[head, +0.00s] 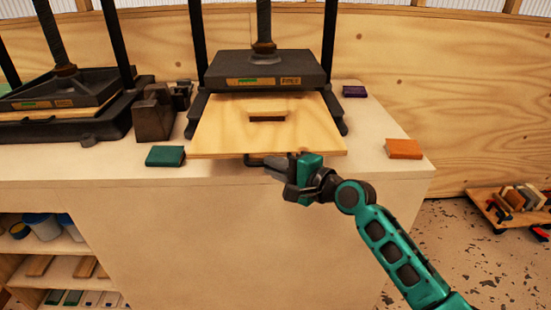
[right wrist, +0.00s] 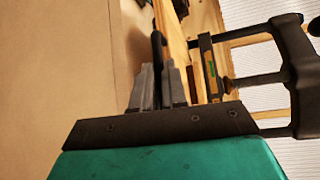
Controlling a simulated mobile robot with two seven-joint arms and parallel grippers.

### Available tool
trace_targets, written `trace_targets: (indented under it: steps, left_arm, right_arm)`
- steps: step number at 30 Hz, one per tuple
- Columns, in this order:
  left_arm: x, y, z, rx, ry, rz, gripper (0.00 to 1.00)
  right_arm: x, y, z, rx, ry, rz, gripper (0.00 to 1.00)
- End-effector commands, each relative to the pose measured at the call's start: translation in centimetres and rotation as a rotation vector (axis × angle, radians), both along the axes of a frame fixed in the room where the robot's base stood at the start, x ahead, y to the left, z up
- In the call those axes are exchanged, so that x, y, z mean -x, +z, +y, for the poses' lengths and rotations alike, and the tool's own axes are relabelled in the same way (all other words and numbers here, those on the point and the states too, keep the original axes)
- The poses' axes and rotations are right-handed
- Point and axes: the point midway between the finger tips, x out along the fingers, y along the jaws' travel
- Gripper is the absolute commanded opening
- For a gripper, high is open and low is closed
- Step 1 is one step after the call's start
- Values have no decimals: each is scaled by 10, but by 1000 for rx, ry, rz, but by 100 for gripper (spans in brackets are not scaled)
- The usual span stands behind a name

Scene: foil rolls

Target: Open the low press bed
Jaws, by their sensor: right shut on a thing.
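The press bed (head: 230,135) is a light plywood board that sticks out toward me from under the dark platen (head: 265,68) of the middle press. A small wooden piece (head: 268,116) lies on the bed. A dark bar handle (head: 252,161) sits under the bed's front edge. My right gripper (head: 279,170) is at this front edge, shut on the handle. In the right wrist view, the grey fingers of my right gripper (right wrist: 162,80) close around the dark handle (right wrist: 157,48) beside the plywood edge. My left gripper is not in view.
A second press (head: 60,95) stands at the left. Dark metal blocks (head: 154,112) stand between the presses. A green block (head: 165,156), an orange block (head: 404,149) and a purple block (head: 355,91) lie on the pale counter (head: 90,165). Open floor (head: 450,240) lies at right.

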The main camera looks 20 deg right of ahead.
Motion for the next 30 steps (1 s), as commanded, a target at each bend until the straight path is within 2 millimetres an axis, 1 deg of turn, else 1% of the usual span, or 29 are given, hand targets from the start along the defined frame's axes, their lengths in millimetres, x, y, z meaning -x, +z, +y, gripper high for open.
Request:
trace_targets:
  steps: [11,12,20,26,30]
  left_arm:
    - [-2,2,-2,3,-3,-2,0]
    - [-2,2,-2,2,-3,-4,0]
    - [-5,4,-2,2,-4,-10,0]
    - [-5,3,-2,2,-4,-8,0]
    - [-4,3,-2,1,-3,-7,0]
  right_arm:
    - [1,0,1,-1,1,-1,0]
    - [1,0,1,-1,1,-1,13]
    - [1,0,1,-1,1,-1,38]
    - [1,0,0,0,0,-1,38]
    - [6,0,-3,2,-1,0,38]
